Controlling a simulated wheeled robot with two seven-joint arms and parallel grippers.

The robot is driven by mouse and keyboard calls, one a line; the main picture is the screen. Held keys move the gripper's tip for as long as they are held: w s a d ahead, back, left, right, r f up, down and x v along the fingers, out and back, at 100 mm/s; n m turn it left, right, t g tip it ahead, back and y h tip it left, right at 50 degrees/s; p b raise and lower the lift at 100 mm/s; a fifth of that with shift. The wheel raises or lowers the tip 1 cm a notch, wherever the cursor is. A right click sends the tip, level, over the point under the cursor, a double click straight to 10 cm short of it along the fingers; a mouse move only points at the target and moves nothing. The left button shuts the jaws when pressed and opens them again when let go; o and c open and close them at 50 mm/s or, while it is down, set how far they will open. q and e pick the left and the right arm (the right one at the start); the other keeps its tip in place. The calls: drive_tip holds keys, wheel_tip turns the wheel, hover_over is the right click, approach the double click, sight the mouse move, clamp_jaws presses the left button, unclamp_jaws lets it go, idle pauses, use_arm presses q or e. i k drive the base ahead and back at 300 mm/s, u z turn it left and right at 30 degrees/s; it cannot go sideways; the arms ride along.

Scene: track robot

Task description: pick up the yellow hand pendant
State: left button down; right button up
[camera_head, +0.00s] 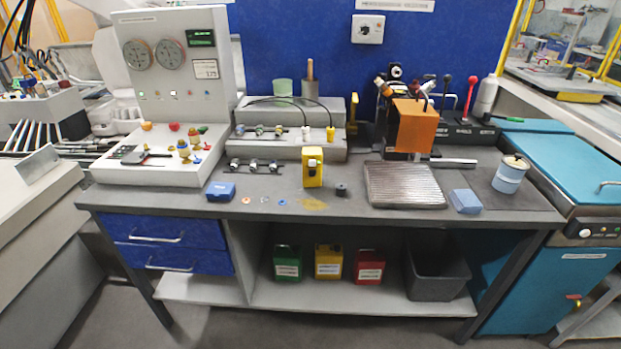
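A yellow box-shaped device (313,174), which looks like the hand pendant, stands upright near the middle of the grey workbench (225,208). It has a pale patch with a dark spot near its top. A narrower yellow item (353,112) stands further back beside the grey stepped block, and I cannot tell what it is. Neither of my grippers is in view.
A ribbed metal plate (404,186) lies right of the yellow device, with a small black knob (341,190) between. A blue box (220,191) lies left. A grey stepped block (290,146) with cables stands behind.

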sight(308, 153)
drive_tip(key=u, duration=0.4)
drive_tip(key=i, duration=0.55)
drive_tip(key=u, duration=0.3)
